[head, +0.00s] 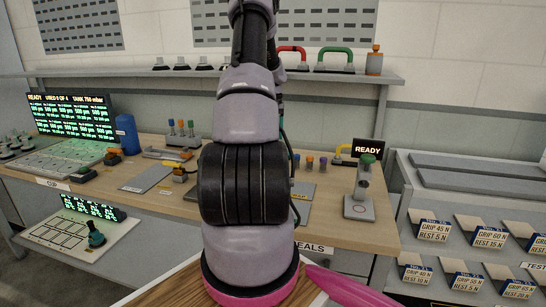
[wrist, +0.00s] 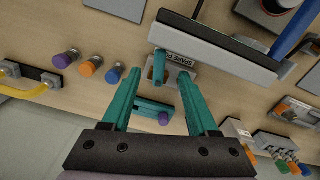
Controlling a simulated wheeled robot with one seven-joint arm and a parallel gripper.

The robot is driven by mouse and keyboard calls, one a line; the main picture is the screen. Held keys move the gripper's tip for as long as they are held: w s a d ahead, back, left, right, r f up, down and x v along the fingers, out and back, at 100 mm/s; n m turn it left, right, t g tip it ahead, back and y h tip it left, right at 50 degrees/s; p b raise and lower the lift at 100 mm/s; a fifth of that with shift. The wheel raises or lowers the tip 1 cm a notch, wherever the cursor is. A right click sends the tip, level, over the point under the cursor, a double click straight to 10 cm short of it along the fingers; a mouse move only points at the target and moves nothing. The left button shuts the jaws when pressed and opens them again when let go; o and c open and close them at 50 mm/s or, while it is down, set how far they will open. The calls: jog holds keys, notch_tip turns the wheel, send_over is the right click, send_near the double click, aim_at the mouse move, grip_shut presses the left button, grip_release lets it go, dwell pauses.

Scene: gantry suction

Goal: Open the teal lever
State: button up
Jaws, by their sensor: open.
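My gripper (wrist: 160,74) shows in the wrist view with two teal fingers spread apart and nothing held between them. A teal upright piece (wrist: 159,66) stands between the fingertips in the picture, by a pale plate with a partly covered label. A teal bar (wrist: 150,106) with a purple end lies lower between the fingers. I cannot tell which of these is the lever, or whether a finger touches either. In the head view my arm hides the gripper and this spot.
A purple knob (wrist: 66,59), an orange knob (wrist: 91,67) and a blue knob (wrist: 114,72) stand left of the fingers. A yellow handle (wrist: 28,89) is farther left. A long grey block (wrist: 220,50) lies beyond the fingertips. A READY sign (head: 367,148) stands at the desk's right.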

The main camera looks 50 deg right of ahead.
notch_tip(320, 180, down, 10)
jog(key=shift+f, duration=0.1)
jog(key=shift+a, duration=0.1)
grip_shut()
dwell(1.5)
